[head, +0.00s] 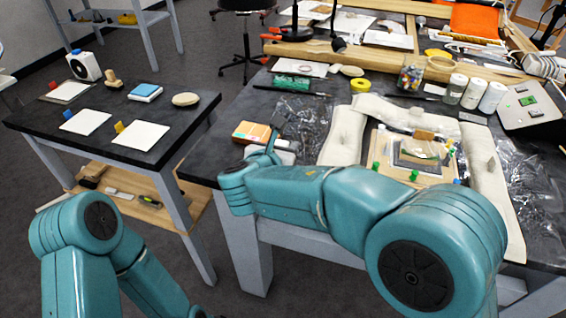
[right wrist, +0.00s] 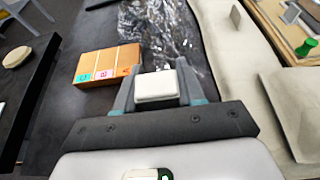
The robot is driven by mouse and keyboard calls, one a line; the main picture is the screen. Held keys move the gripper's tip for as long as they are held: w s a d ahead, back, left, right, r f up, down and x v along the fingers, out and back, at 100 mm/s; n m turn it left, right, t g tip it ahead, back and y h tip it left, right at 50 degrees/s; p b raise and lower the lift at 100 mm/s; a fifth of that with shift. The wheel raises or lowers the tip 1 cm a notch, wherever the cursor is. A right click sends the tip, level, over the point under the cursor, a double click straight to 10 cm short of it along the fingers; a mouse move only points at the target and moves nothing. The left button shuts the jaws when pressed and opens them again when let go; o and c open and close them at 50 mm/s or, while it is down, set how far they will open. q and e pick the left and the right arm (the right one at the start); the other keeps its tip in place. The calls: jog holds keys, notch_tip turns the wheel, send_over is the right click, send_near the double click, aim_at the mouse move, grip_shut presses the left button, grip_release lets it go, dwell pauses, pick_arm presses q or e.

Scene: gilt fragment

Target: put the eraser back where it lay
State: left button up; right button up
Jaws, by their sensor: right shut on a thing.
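My right gripper (head: 278,128) is over the front left part of the big dark table. In the right wrist view, its two grey fingers (right wrist: 158,70) are shut on a small white block, which looks like the eraser (right wrist: 156,88). The eraser sits between the fingers, and its far end lies about level with the fingertips. I cannot tell whether it touches the table. In the head view my arm and gripper hide the eraser. My left arm shows at the lower left of the head view, but its gripper is out of the picture.
An orange box (head: 252,132) with coloured labels (right wrist: 107,66) lies just left of my right gripper. Crumpled clear film (head: 303,125) lies beyond. A pale padded border (head: 345,132) surrounds a board with a fragment (head: 420,150). A smaller dark table (head: 110,100) stands left, across a gap.

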notch_tip(320, 180, down, 4)
jog(key=shift+r, duration=0.1)
jog(key=shift+f+b, duration=0.2)
jog(key=shift+b, duration=0.15)
jog(key=o, duration=1)
jog(key=shift+o, duration=0.2)
jog(key=shift+r, duration=0.1)
